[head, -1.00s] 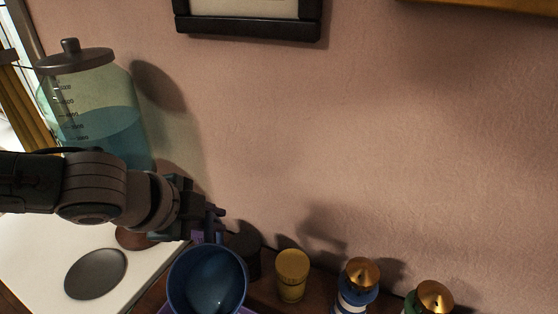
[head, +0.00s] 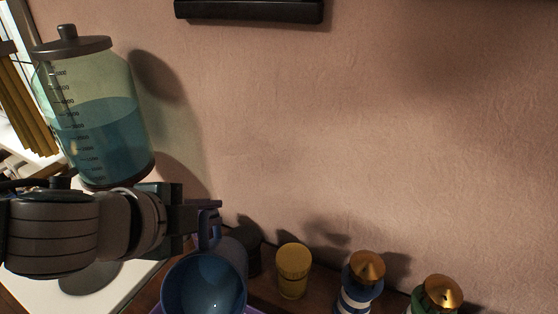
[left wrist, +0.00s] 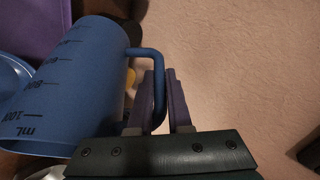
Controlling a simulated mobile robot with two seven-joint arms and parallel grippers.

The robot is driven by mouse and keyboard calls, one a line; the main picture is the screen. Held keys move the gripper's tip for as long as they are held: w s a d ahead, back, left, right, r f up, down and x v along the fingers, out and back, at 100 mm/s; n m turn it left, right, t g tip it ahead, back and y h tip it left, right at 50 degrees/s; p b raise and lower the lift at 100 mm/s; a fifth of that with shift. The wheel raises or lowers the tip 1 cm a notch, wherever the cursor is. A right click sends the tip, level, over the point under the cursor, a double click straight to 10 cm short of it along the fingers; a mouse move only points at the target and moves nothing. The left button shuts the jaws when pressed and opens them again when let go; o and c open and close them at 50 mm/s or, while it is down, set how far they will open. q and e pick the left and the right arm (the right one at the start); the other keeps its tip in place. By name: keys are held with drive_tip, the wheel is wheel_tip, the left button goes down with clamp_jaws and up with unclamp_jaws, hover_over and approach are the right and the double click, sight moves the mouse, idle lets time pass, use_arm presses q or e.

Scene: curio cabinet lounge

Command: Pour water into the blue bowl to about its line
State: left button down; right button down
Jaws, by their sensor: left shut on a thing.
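A blue measuring jug (head: 170,290) with mL marks is held over the purple mat (left wrist: 30,25). In the left wrist view the jug (left wrist: 75,85) leans, mouth toward the left. My left gripper (head: 212,205) is shut on its handle, on the wall side; the fingers also show in the wrist view (left wrist: 167,100). A lighter blue rim, apparently the blue bowl (left wrist: 12,70), shows at the left edge of the wrist view, partly hidden by the jug. Its line and water level are not visible. My right gripper is out of view.
A large lidded water jar (head: 105,130) stands at the left by a white surface (head: 30,290). A yellow canister (head: 293,270), a dark cup (head: 247,238) and two gold-topped lighthouse-like figures (head: 360,285) (head: 440,292) line the wall behind and right of the jug.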

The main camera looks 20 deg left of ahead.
use_arm(q)
drive_tip(key=shift+d, duration=0.1)
drive_tip(key=shift+r, duration=0.15)
drive_tip(key=shift+s+a+r+t, duration=0.15)
drive_tip(key=shift+a+r+t, duration=0.1)
drive_tip(key=shift+t, duration=0.15)
drive_tip(key=shift+s+d+f+b, duration=0.1)
drive_tip(key=shift+s+f+b, duration=0.05)
drive_tip(key=shift+b, duration=0.15)
idle(0.5)
idle(0.4)
drive_tip(key=shift+s+d+t+y+b, duration=0.2)
drive_tip(key=shift+s+t+y+b, duration=0.15)
drive_tip(key=shift+t+b, duration=0.2)
idle(1.1)
drive_tip(key=shift+s+d+m+t+b, duration=0.25)
drive_tip(key=shift+s+m+t+b, duration=0.25)
drive_tip(key=shift+b, duration=0.55)
idle(2.1)
